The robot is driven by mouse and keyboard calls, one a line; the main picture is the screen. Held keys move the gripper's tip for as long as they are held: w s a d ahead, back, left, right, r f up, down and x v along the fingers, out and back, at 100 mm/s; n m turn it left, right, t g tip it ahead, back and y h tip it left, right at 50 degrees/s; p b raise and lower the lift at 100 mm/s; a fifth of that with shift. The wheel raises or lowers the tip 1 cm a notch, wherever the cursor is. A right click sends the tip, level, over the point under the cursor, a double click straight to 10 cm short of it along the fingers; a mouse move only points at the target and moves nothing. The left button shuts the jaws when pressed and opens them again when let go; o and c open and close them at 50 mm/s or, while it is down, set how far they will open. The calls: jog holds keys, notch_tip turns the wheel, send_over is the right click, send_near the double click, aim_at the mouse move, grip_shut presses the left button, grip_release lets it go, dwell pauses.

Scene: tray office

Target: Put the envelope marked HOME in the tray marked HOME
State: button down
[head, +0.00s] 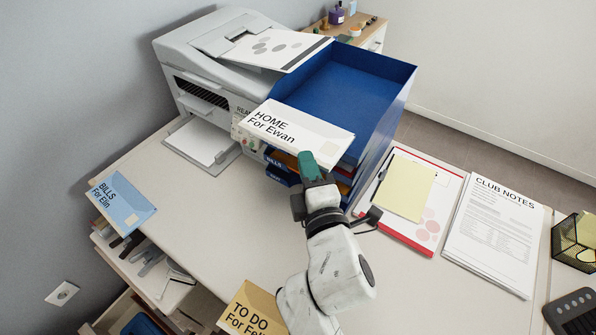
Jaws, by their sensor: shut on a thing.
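The white envelope marked HOME (325,131) is held flat in my gripper (308,158), which is shut on its near edge. The envelope is up at the front of a blue stack of trays (377,118), before the top tray's opening and covering part of the stack's front. Below it, lower tray fronts show, one labelled BILLS (275,161) and another below it. The label of the top tray is hidden, so I cannot see which tray is marked HOME.
A light blue BILLS envelope (122,204) lies at the desk's left edge, and a tan TO DO envelope (250,308) at the front. A printer (215,60) stands left of the trays. A clipboard (425,230) and CLUB NOTES papers (493,235) lie right.

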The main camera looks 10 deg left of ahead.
aim_at(336, 133)
jog(key=w+d+p, duration=0.1)
jog(key=w+p, duration=0.1)
jog(key=w+d+p, duration=0.1)
jog(key=w+p, duration=0.1)
jog(key=w, duration=0.1)
jog(key=w+d+r+p, duration=0.1)
jog(key=w+p, duration=0.1)
jog(key=w, duration=0.1)
jog(key=shift+w, duration=0.25)
jog(key=shift+w+d+f+p, duration=0.15)
jog(key=shift+w+d+p, duration=0.2)
jog(key=shift+w+p, duration=0.35)
jog(key=c, duration=1.1)
grip_release()
jog(key=shift+c, duration=0.2)
jog(key=shift+f, duration=0.1)
jog(key=p+v, duration=0.5)
jog(key=v, duration=0.5)
jog(key=shift+s, duration=0.35)
